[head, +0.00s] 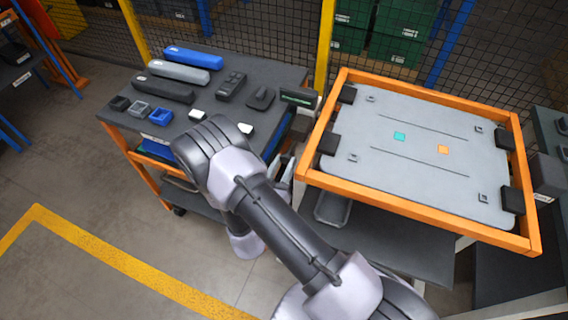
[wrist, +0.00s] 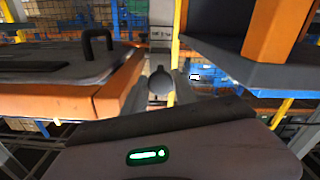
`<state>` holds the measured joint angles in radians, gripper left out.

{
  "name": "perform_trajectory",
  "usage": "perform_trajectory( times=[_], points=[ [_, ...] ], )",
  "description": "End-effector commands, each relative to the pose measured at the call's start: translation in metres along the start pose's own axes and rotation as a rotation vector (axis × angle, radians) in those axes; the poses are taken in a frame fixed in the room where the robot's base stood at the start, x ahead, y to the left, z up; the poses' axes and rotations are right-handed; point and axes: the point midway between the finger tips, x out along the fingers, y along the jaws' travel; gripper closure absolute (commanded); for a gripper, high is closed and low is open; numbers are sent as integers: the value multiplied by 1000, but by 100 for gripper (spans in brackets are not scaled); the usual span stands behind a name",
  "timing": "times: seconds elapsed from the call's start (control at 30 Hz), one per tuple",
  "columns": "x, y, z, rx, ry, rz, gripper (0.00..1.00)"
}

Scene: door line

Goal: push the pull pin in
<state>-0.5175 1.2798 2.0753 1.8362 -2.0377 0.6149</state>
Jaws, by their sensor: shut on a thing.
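My gripper (wrist: 160,98) shows at the centre of the wrist view, beyond the grey housing with a green light. It is shut on a small dark rounded knob, which I take to be the pull pin (wrist: 158,82). The pin's shaft and seat are hidden, so I cannot tell how far in it sits. In the head view my arm covers most of this spot, between the dark workbench and the orange-framed fixture (head: 328,172). The pin cannot be made out there.
The fixture holds a grey plate (head: 420,165) with dark clamps around it. The workbench (head: 225,110) at left carries blue and grey cases and small trays. Open floor lies at lower left.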

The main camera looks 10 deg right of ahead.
Motion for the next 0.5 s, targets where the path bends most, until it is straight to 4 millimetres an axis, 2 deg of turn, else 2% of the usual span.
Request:
perform_trajectory(
  times=[0.27, 0.5],
  points=[
    [31, 0, 2, 1, -2, 4, 100],
    [34, 0, 0, 1, 0, 1, 100]
  ],
)
